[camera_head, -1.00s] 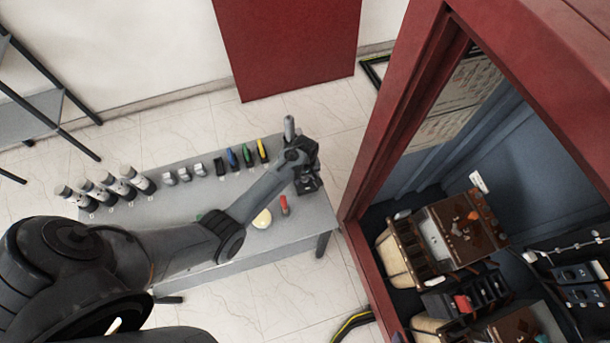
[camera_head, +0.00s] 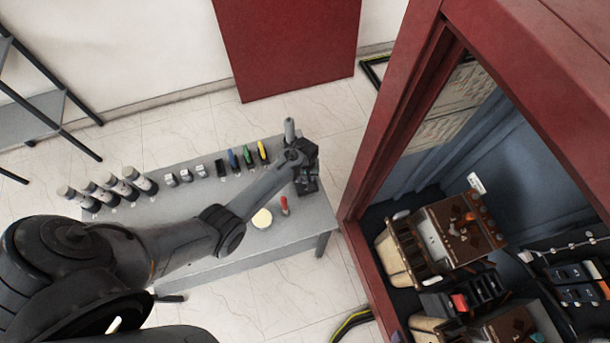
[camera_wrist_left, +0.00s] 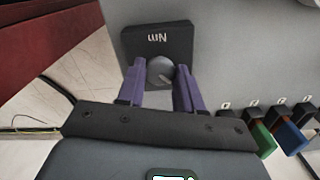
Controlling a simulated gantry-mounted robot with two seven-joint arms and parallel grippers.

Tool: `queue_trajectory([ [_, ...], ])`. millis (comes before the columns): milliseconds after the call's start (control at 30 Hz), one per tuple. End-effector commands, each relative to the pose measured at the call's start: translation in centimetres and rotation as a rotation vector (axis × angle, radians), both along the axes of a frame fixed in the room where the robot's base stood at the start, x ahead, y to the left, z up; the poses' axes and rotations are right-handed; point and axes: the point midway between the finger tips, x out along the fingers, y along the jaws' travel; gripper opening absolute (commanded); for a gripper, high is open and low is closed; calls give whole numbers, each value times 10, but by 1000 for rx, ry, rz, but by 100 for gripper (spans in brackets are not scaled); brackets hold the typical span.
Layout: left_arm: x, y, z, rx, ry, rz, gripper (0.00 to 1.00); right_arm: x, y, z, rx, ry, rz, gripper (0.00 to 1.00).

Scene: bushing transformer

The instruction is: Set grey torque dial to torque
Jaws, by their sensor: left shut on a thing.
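The grey torque dial (camera_wrist_left: 160,72) is a round knob on a black block (camera_wrist_left: 158,40) marked "Nm" in the left wrist view. My left gripper (camera_wrist_left: 160,78) has its two purple fingers on either side of the knob and is shut on it. In the head view my left gripper (camera_head: 304,172) is over the right end of the grey table (camera_head: 170,215), and the wrist hides most of the black block and the dial. The dial's setting is too small to read. My right gripper is not in view.
Black, blue, green and yellow-handled items (camera_head: 248,157) stand along the table's back edge. Several dark cylinders (camera_head: 105,190) stand at its left. A red-handled tool (camera_head: 284,206) and a pale round thing (camera_head: 262,218) lie near the gripper. A red cabinet (camera_head: 400,120) stands close on the right.

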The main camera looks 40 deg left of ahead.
Motion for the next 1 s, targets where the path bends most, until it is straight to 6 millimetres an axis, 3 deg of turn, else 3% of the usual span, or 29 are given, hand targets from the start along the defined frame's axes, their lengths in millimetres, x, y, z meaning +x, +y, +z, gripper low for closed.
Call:
queue_trajectory([
  [600, 0, 0, 1, 0, -1, -552, 5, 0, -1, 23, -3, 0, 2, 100],
  [1000, 0, 0, 0, 0, -1, -734, 5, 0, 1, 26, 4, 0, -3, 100],
])
